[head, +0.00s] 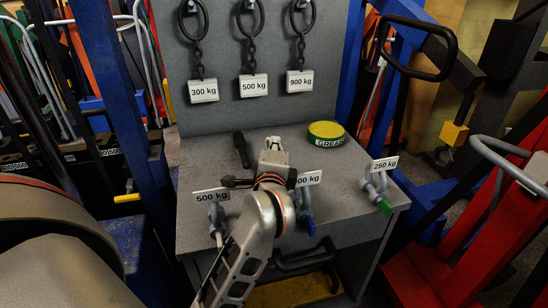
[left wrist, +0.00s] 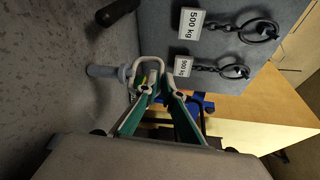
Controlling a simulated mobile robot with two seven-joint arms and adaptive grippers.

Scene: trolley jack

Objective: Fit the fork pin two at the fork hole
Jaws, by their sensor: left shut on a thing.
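My left gripper (head: 272,150) is above the middle of the grey bench. In the left wrist view its two green-padded fingers (left wrist: 163,88) close on the loop of a grey pin (left wrist: 105,72), which I take for a fork pin; its number cannot be read. The loop (left wrist: 148,62) shows at the fingertips, and the collared shank sticks out to the left, apparently over the bench. Part of the loop is hidden by the fingers. I cannot make out the fork hole in either view. My right gripper does not show.
The bench (head: 345,180) carries a grease tin (head: 326,133), a black handle (head: 241,150) and tagged shackles along its front edge, including a 250 kg one (head: 378,185). Chains hang on the back panel (head: 228,45). Red and blue lifting gear stands close on both sides.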

